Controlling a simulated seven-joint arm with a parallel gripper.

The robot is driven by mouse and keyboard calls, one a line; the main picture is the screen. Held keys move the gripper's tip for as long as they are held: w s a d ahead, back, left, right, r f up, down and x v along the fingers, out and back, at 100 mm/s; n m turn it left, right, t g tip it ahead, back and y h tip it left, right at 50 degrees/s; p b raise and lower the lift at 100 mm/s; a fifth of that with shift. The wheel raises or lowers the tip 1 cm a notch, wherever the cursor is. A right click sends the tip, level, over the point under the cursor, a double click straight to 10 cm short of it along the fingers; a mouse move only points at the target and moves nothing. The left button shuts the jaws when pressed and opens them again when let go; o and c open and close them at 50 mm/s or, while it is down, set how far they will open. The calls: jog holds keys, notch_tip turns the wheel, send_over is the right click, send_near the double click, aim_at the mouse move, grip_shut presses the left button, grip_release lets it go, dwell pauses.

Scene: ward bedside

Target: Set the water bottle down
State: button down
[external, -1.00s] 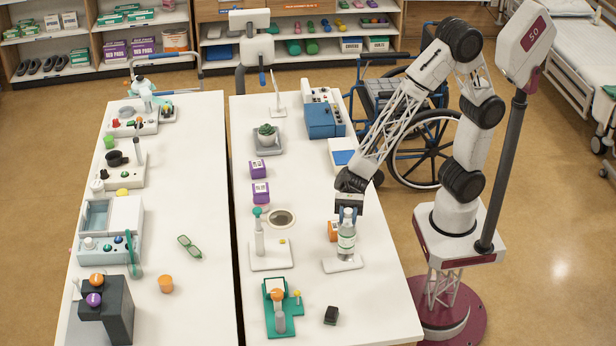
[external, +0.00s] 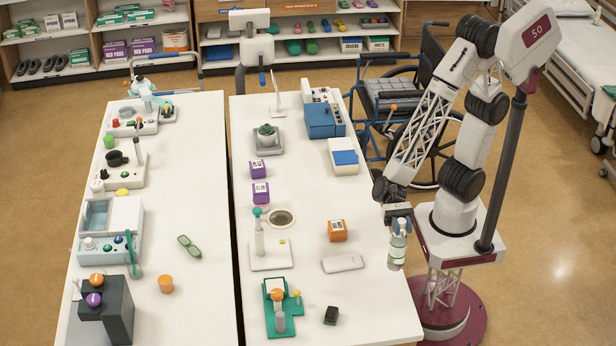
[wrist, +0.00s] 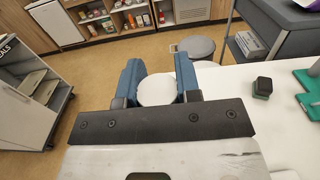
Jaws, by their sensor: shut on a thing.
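The water bottle (external: 397,252) is clear with a white label and a pale cap. It hangs upright, or nearly so, at the right edge of the right-hand table (external: 300,305). My gripper (external: 399,226) is shut on its top part. In the wrist view the round white cap (wrist: 157,90) sits between the two blue fingers of my gripper (wrist: 158,88). The bottle's body is hidden below the cap there. I cannot tell exactly how high its base is or whether it is over the table edge.
A flat white pad (external: 343,264) lies bare left of the bottle. An orange box (external: 337,230) is behind it and a black block (external: 331,315) in front. A teal fixture (external: 284,308) stands further left. The wrist view shows floor beyond the table edge.

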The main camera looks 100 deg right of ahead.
jog(key=shift+s, duration=0.25)
jog(key=shift+w+a, duration=0.1)
jog(key=shift+a, duration=0.1)
jog(key=w+a+f, duration=0.1)
jog(key=w+a, duration=1)
jog(key=shift+f, duration=0.2)
dwell(0.4)
jog(key=shift+a, duration=0.1)
jog(key=shift+f, duration=0.1)
jog(key=shift+f, duration=1.75)
jog(key=c, duration=0.8)
grip_release()
